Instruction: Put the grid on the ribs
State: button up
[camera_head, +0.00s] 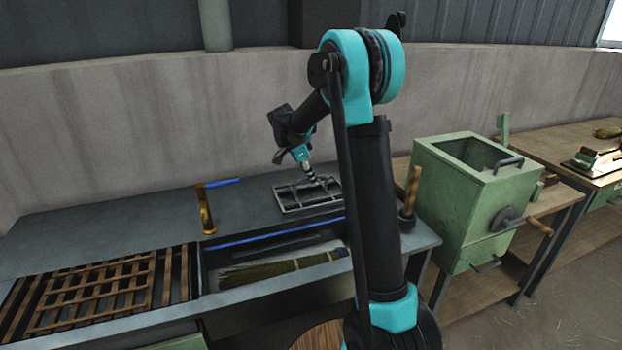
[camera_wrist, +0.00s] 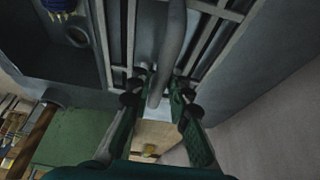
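A grey metal grid (camera_head: 291,197), a frame with crossing bars, lies on the grey bench below my gripper (camera_head: 308,172). In the wrist view its bars (camera_wrist: 211,45) fill the top, and a raised grey handle (camera_wrist: 174,40) runs between the two fingers of my gripper (camera_wrist: 160,88). The fingers look apart on either side of the handle, with a gap showing. Brown wooden ribs (camera_head: 167,277) lie in a recess at the bench's left, with a brown lattice (camera_head: 95,290) among them. My arm hides part of the grid's right side.
A broom head (camera_head: 270,270) lies in an open slot in the bench (camera_head: 120,225). A wooden-handled tool (camera_head: 411,195) stands upright at right, before a green bin (camera_head: 455,195).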

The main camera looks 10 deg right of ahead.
jog(key=o, duration=0.3)
jog(key=shift+o, duration=0.2)
jog(key=w+d+r+v, duration=0.1)
jog(key=d+v, duration=0.1)
jog(key=v, duration=1.6)
jog(key=shift+s+d+r, duration=0.25)
jog(key=shift+s+r, duration=0.05)
jog(key=shift+s, duration=0.05)
